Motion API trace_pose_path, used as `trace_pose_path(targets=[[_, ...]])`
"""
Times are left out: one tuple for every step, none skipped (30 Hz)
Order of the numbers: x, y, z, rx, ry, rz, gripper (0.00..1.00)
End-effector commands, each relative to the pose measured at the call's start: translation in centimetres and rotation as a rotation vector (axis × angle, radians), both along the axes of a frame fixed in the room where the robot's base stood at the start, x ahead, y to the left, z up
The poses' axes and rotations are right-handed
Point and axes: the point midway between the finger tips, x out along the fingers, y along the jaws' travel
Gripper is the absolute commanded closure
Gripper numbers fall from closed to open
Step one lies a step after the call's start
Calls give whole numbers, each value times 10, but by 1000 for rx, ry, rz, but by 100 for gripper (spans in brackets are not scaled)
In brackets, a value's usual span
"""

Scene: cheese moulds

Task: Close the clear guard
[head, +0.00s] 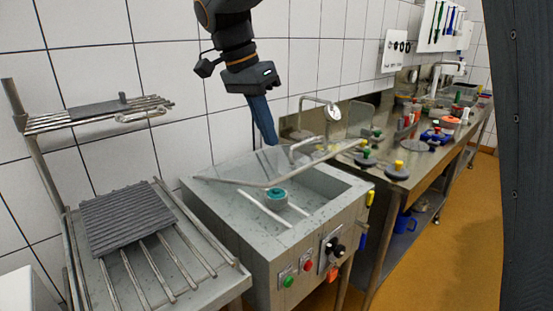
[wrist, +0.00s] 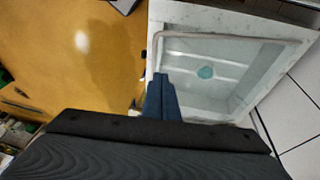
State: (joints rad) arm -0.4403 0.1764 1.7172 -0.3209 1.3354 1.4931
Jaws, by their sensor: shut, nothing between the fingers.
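The clear guard (head: 240,181) is a see-through panel in a metal rim with a bar handle. It sits tilted over the basin of the grey machine (head: 258,240), its front edge raised above the machine's rim. In the wrist view the guard's rim (wrist: 228,37) frames the basin. My gripper (head: 272,142) is shut and empty, pointing down near the guard's back side in the head view. Its blue fingers also show in the wrist view (wrist: 160,80), beside the guard's left edge. I cannot tell whether they touch it.
A round teal-topped piece (head: 277,195) sits in the basin, under the guard. A rack with a ribbed grey mat (head: 128,218) stands at the left. A steel bench (head: 400,170) with several coloured-knob moulds runs to the right. The tiled wall is close behind.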

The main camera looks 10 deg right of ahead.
Motion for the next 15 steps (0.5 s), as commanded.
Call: trace_pose_path(targets=[[-1, -4, -9, -2, 4, -2, 100], [0, -6, -15, -2, 4, -2, 100], [0, -8, -22, -2, 5, -1, 100], [1, -9, -27, -2, 5, -1, 100], [1, -11, -33, -2, 4, 1, 100], [-1, -12, -38, -2, 5, 2, 100], [-3, -12, -43, -1, 4, 2, 100], [-4, -13, -47, -1, 4, 2, 100], [-5, -14, -51, -1, 2, 2, 100], [-6, -15, -55, -1, 2, 2, 100], [-7, -16, -58, -1, 2, 2, 100], [-8, -16, -61, -1, 2, 3, 100], [-8, -17, -63, -1, 2, 3, 100], [-9, -17, -65, -1, 2, 2, 100], [-10, -18, -68, -1, 2, 2, 100]])
